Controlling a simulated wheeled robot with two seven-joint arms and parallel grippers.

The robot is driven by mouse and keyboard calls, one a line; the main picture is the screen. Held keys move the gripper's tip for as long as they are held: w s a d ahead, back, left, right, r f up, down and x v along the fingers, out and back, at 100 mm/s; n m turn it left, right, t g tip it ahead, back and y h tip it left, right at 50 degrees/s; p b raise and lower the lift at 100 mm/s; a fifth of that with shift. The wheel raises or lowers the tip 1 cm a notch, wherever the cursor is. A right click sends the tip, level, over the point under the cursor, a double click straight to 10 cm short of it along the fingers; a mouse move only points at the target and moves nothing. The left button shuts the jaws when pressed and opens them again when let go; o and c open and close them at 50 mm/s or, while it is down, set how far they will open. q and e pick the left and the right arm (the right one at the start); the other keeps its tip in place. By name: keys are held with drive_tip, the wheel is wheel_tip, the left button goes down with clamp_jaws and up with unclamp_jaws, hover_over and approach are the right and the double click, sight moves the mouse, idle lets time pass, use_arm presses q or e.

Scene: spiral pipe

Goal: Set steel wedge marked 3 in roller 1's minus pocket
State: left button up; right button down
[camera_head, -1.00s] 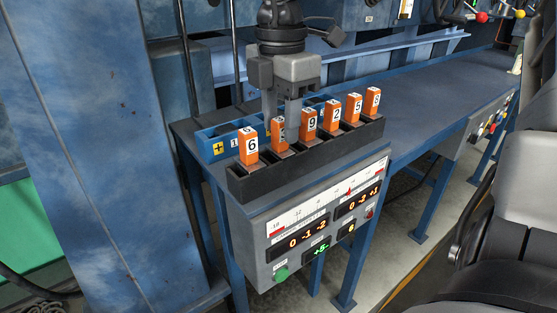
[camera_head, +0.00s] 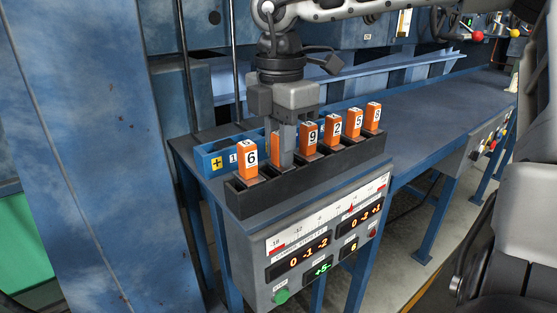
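My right gripper (camera_head: 284,148) points straight down at the second slot from the left of the black rack (camera_head: 300,180). Its finger stands in front of an orange-topped wedge (camera_head: 274,146), covering most of it, so its number cannot be read. Whether the fingers touch the wedge cannot be told. The blue pocket box (camera_head: 205,148) behind the rack shows a yellow plus and a 1. Its minus pocket is hidden. My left gripper is out of view.
A grey display panel (camera_head: 330,238) with lit numbers and a green button (camera_head: 281,296) fronts the bench below the rack. A blue column (camera_head: 90,150) stands at left. The blue bench top (camera_head: 440,98) to the right is clear.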

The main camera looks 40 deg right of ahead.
drive_tip(key=shift+r+p, duration=1.95)
drive_tip(key=shift+r, duration=1.35)
